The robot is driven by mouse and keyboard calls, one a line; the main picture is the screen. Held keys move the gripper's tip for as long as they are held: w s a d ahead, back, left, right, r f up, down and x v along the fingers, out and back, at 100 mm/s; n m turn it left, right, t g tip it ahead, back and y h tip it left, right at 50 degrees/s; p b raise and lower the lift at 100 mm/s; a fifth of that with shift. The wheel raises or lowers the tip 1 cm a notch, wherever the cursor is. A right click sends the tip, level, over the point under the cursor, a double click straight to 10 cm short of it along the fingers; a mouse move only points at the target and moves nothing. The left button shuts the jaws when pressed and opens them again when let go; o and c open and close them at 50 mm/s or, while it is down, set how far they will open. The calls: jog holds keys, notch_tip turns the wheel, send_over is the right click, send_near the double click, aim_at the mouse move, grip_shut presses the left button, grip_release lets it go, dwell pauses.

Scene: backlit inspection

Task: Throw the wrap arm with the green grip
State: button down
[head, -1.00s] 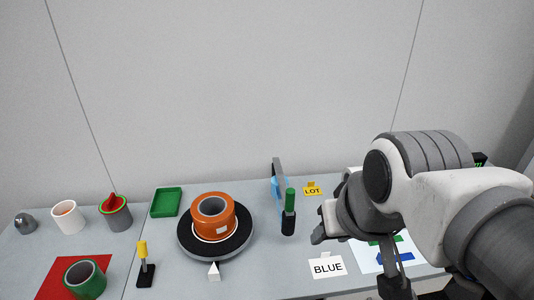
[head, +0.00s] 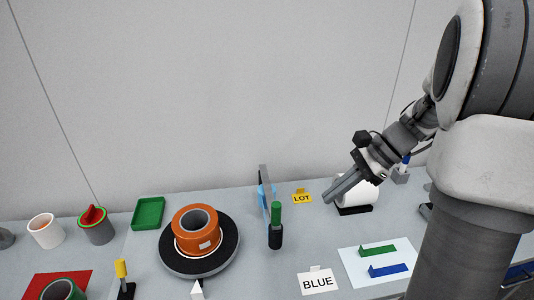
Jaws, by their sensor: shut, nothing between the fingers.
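The wrap arm's green grip (head: 276,214) stands upright on a dark base on the table, just in front of a thin grey upright piece with a blue part. My gripper (head: 329,198) is shut and empty. It is in the air to the right of the green grip, apart from it, its fingers pointing down and left. A second lever, with a yellow grip (head: 121,268), stands at the lower left.
An orange roll (head: 197,228) sits on a round black turntable (head: 222,259) left of the green grip. A yellow LOT tag (head: 302,197), a white BLUE card (head: 318,282) and a white roll (head: 360,190) are nearby. A green tray (head: 148,213) is at the back left.

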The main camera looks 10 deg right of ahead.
jog(key=w+d+f+m+y, duration=0.1)
jog(key=w+d+f+m, duration=0.2)
jog(key=d, duration=0.1)
jog(key=w+a+f, duration=0.2)
jog(key=a+f, duration=0.4)
jog(key=a, duration=0.5)
jog(key=shift+w+f+t, duration=0.2)
jog(key=shift+f+t, duration=0.1)
jog(key=shift+f, duration=0.05)
jog(key=shift+a+b, duration=0.15)
jog(key=shift+b, duration=0.15)
jog(key=a+m+t+h+b, duration=0.1)
jog(key=a+m+t+b, duration=0.1)
jog(key=a, duration=0.9)
jog(key=shift+w+a+m+t, duration=0.35)
jog(key=shift+w+m+t, duration=0.15)
jog(key=shift+m, duration=0.6)
jog(key=shift+s+d, duration=0.1)
